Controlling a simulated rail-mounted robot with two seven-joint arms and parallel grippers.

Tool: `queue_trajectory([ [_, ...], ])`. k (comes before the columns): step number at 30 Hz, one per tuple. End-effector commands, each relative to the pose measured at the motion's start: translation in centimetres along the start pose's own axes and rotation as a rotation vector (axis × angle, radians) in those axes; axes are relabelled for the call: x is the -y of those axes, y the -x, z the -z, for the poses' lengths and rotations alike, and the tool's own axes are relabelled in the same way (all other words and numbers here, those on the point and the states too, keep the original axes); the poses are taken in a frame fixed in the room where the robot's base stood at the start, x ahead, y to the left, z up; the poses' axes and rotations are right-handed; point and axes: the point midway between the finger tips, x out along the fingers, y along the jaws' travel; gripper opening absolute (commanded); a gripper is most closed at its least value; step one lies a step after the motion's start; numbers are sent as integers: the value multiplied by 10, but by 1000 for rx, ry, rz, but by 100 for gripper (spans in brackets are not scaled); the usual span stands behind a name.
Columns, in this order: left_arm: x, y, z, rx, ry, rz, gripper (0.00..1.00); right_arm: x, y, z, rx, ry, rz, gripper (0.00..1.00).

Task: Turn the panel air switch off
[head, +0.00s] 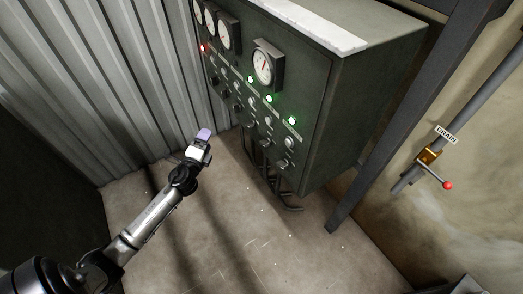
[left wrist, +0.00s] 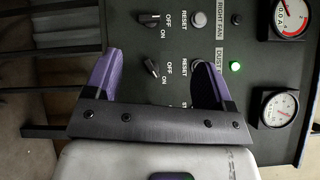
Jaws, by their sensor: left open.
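The dark green control panel (head: 262,90) stands at the upper middle of the head view. Its front carries rows of small switches and buttons; I cannot read which one is the air switch. My left gripper (head: 203,135) is in front of and below the panel's left part, with purple fingers. In the left wrist view the gripper (left wrist: 156,70) is open and empty. One black OFF/ON switch (left wrist: 152,67) shows between its fingers, beside a RESET label. Another OFF/ON switch (left wrist: 149,19) is above, in the right fan row. Further controls are hidden by the gripper. My right gripper is not in view.
Gauges (head: 267,64) and lit green lamps (head: 268,98) are on the panel, with a red lamp (head: 203,48) at left. Cables (head: 284,195) hang below. A dark post (head: 385,140) and a drain valve (head: 430,155) stand at right. The floor below is open.

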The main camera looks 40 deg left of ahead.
Motion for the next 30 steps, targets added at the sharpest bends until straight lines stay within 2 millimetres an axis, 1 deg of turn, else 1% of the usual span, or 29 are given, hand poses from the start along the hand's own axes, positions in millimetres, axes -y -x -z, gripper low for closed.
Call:
queue_trajectory([
  [1,-3,0,10,-76,-101,33,77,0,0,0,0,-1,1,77],
  [3,-6,2,27,-193,-245,89,77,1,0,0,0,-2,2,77],
  [6,-7,10,52,-350,-422,177,77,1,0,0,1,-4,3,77],
  [9,-4,21,74,-478,-560,271,77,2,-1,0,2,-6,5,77],
  [13,-1,35,93,-591,-675,373,77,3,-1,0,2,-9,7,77],
  [17,1,41,101,-631,-751,437,77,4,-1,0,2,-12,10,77],
  [20,2,38,104,-622,-779,447,77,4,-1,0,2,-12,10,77],
  [23,3,30,110,-620,-786,450,77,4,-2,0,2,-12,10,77],
  [26,6,18,120,-618,-786,450,77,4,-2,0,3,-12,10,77],
  [30,10,-1,138,-619,-784,450,77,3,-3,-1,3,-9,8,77],
])
